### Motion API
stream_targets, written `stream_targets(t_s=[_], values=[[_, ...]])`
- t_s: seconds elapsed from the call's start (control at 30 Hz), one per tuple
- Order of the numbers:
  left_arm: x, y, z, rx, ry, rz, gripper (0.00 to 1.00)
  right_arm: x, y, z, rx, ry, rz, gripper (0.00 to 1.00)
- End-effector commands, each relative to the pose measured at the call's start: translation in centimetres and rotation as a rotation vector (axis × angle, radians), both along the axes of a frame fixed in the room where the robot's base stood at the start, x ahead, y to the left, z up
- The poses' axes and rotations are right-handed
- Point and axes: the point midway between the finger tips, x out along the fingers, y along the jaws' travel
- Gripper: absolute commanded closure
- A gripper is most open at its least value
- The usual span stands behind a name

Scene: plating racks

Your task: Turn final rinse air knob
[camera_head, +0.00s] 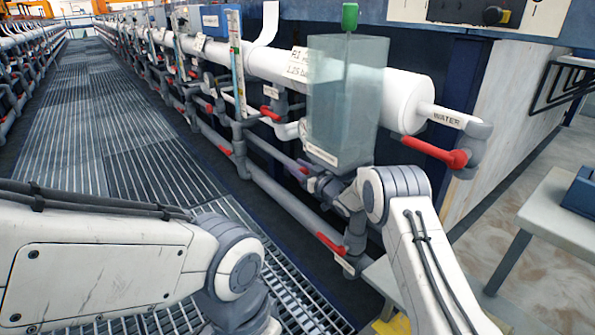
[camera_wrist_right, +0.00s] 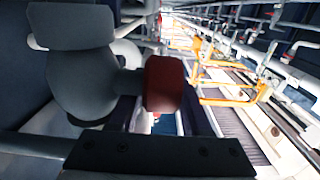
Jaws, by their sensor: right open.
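In the right wrist view, a red knob (camera_wrist_right: 163,84) sits on a rounded grey fitting (camera_wrist_right: 82,75), close in front of my right gripper. A dark part of that gripper fills the lower edge of that view. In the head view, my right gripper (camera_head: 320,186) is open and small, low among the grey pipes below the clear tank, partly hidden by pipework. I cannot tell whether its fingers touch the knob, nor read a label there. My left arm crosses the lower left of the head view; its gripper is not seen.
A clear greenish tank (camera_head: 342,105) with a green top knob (camera_head: 350,16) stands above. A white pipe ends in a WATER label (camera_head: 446,117) with a red handle (camera_head: 434,152). More red handles line the pipes. A grey bench (camera_head: 565,215) stands right; a grated walkway (camera_head: 95,125) runs left.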

Motion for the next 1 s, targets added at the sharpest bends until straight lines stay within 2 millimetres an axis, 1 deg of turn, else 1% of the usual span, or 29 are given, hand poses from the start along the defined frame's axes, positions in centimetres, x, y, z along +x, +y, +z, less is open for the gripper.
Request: stream_targets(t_s=[0.3,0.37,0.4,0.43,1.0], values=[[0.01,-0.01,-0.07,-0.001,-0.001,0.000,0.53,0.20,-0.04,0.05,0.000,0.000,-0.002,0.53],[0.01,-0.01,-0.07,-0.001,-0.001,0.000,0.53,0.20,-0.05,0.05,0.000,0.000,-0.002,0.75],[0.01,-0.01,-0.07,-0.001,-0.001,0.000,0.53,0.20,-0.05,0.05,0.000,0.000,-0.002,0.91],[0.01,-0.01,-0.07,-0.001,-0.001,0.000,0.53,0.19,-0.04,0.04,0.000,0.000,-0.002,1.00],[0.01,-0.01,-0.07,0.000,0.000,0.000,0.53,0.14,-0.01,0.01,-0.001,0.001,-0.001,1.00]])
